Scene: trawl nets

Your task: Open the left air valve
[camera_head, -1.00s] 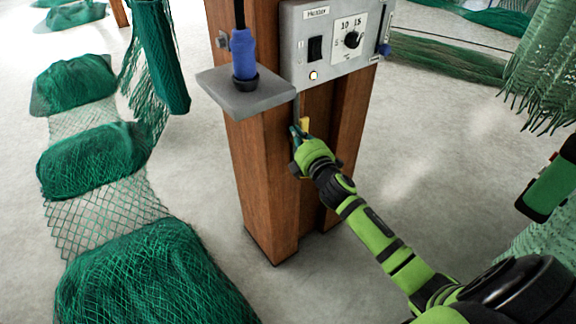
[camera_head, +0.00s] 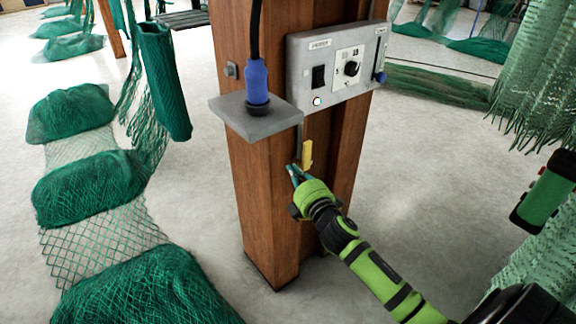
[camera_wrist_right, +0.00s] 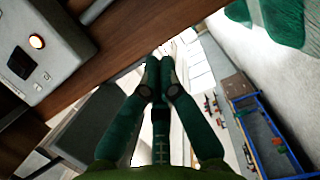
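A small yellow handle (camera_head: 307,155) sits below the grey control box, beside a thin vertical pipe on the wooden post; I take it for the left air valve. It stands roughly upright in the head view. My right gripper (camera_head: 296,172) is just left of and below the handle; I cannot tell whether they touch. In the right wrist view the teal fingers of the right gripper (camera_wrist_right: 160,78) meet at their tips, with nothing visible between them. The handle cannot be made out in that view. My left gripper is not in view.
The grey control box (camera_head: 302,75) with a dial and lit lamp is on the wooden post (camera_head: 262,200). A grey shelf (camera_head: 236,117) holding a blue plug (camera_head: 256,82) juts out at left. Green nets (camera_head: 75,185) lie at left; others hang at right (camera_head: 535,75). Floor right of the post is clear.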

